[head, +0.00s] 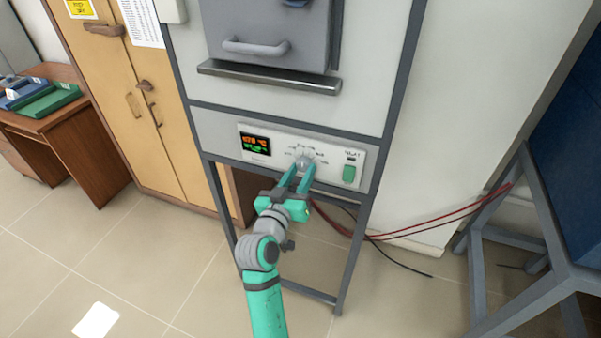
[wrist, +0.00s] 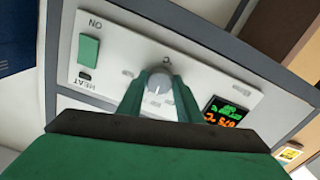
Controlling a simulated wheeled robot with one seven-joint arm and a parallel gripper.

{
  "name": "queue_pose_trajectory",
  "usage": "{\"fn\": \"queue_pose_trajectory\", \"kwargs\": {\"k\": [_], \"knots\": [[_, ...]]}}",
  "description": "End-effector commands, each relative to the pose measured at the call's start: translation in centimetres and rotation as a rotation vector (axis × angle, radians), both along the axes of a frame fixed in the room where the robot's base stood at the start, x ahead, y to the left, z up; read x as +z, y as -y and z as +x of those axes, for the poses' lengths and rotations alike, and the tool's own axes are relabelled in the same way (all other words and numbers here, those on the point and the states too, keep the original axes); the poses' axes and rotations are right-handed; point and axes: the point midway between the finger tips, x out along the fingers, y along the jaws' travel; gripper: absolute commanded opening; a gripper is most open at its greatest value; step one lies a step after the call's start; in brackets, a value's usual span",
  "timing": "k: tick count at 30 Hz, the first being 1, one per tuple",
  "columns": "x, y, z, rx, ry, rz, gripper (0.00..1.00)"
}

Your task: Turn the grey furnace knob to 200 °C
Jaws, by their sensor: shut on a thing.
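The grey furnace knob (head: 304,162) sits in the middle of the white control panel (head: 270,137) below the furnace door. In the wrist view the knob (wrist: 157,88) shows a light pointer line, with dial marks around it too small to read. My gripper (head: 298,174) reaches the panel from below, its two green fingers shut on the knob from both sides. The fingers also show in the wrist view (wrist: 158,97). The display (head: 256,143) left of the knob has an orange line over a green line; the digits are too blurred to read surely.
A green switch (head: 349,173) marked ON is right of the knob, with a small HEAT indicator (head: 351,158). The furnace door handle (head: 256,47) and a ledge (head: 269,77) stick out above. Red cables (head: 430,222) run at right. Floor in front is clear.

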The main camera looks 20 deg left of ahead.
Motion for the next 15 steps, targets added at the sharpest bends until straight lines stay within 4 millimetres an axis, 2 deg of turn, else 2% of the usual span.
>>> {"fn": "queue_pose_trajectory", "kwargs": {"k": [15], "knots": [[0.05,0.15,-0.01,0.001,-0.018,-0.491,0.1]]}}
